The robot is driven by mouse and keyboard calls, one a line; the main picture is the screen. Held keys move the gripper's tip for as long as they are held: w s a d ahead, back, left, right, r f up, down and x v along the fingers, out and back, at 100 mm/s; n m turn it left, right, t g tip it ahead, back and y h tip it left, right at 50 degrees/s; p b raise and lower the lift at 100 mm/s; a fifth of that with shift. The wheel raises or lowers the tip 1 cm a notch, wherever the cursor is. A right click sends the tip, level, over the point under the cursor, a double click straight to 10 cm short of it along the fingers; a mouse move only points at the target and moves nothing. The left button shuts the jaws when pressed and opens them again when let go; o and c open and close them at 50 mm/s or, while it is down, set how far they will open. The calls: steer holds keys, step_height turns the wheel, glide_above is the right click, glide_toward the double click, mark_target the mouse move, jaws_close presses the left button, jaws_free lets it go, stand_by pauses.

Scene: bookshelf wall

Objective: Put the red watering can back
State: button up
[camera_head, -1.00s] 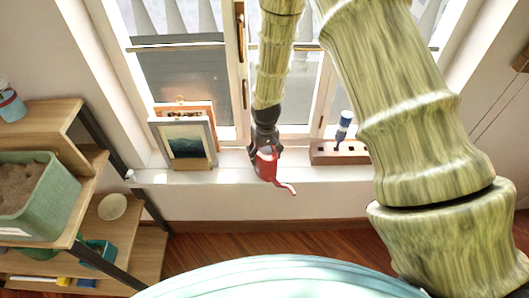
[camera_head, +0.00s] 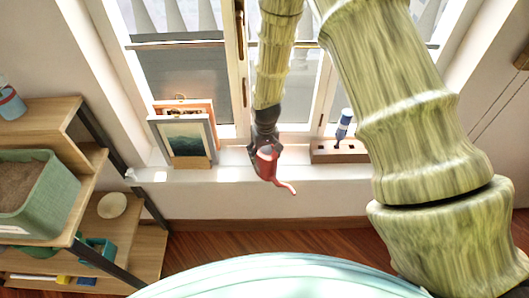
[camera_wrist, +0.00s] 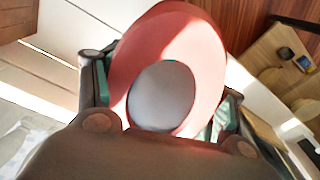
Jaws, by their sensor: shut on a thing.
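The red watering can (camera_head: 266,164) hangs from my gripper (camera_head: 264,146) in the head view, in front of the window and at the window sill. Its thin spout points down to the right. In the wrist view the can (camera_wrist: 170,55) fills the middle, with a round grey area inside its red rim. My gripper is shut on the can, with one finger at each side of it. The exact grip point is hidden by the gripper body. I cannot tell whether the can touches the sill.
The white window sill (camera_head: 235,173) holds framed pictures (camera_head: 185,140) left of the can and a wooden block (camera_head: 335,152) with a blue-and-white tool (camera_head: 343,127) on the right. A wooden shelf (camera_head: 50,117) at left bears a green planter (camera_head: 38,195), a bowl (camera_head: 112,205) and a teal box (camera_head: 97,250).

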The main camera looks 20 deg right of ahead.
steer(key=shift+f, duration=0.15)
steer(key=o, duration=2)
